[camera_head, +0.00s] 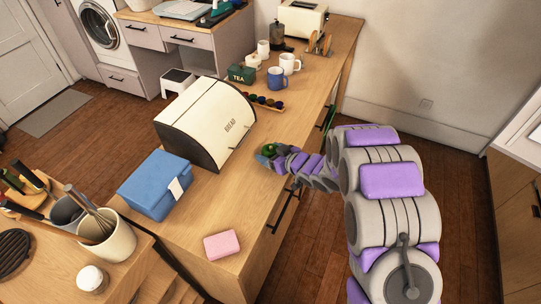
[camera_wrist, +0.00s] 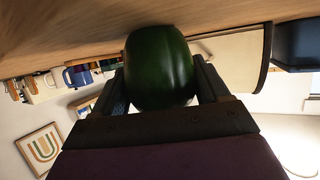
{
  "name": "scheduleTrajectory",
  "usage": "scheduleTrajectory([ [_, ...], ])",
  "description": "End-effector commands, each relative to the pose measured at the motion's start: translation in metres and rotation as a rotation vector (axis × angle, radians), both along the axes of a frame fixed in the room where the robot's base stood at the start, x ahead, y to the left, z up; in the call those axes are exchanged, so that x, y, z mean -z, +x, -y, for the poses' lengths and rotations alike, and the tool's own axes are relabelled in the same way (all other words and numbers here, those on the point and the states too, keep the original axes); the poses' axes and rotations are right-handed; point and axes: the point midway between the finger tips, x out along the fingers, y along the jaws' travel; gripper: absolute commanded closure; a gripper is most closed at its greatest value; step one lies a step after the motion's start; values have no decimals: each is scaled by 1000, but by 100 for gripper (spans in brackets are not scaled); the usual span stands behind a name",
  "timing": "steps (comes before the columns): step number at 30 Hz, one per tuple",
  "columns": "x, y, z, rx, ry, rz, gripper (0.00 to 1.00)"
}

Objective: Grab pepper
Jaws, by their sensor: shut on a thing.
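A dark green pepper (camera_wrist: 160,68) sits between the two fingers of my gripper (camera_wrist: 160,92) in the wrist view, which looks upside down. The fingers press on its left and right sides. In the head view, a bit of the green pepper (camera_head: 268,148) shows at the tip of my arm. There my gripper (camera_head: 266,155) is over the wooden counter, to the right of the bread box. The pepper is close to the counter top; I cannot tell whether it touches it.
The white bread box (camera_head: 206,122) stands just left of my gripper. A blue box (camera_head: 154,184) and a pink sponge (camera_head: 222,245) are on the counter nearer the front. A row of small dark items (camera_head: 265,101), a tea box (camera_head: 241,74) and mugs (camera_head: 277,78) stand beyond.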

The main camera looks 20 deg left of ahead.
Motion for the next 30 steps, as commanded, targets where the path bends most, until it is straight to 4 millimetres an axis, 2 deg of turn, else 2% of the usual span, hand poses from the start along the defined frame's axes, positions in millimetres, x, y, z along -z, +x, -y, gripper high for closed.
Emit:
scheduleTrajectory([
  [13, -5, 0, 0, 0, 0, 0, 56],
  [26, -40, 0, 0, 0, 0, 0, 56],
  [30, -36, -18, 11, 1, 0, -2, 56],
])
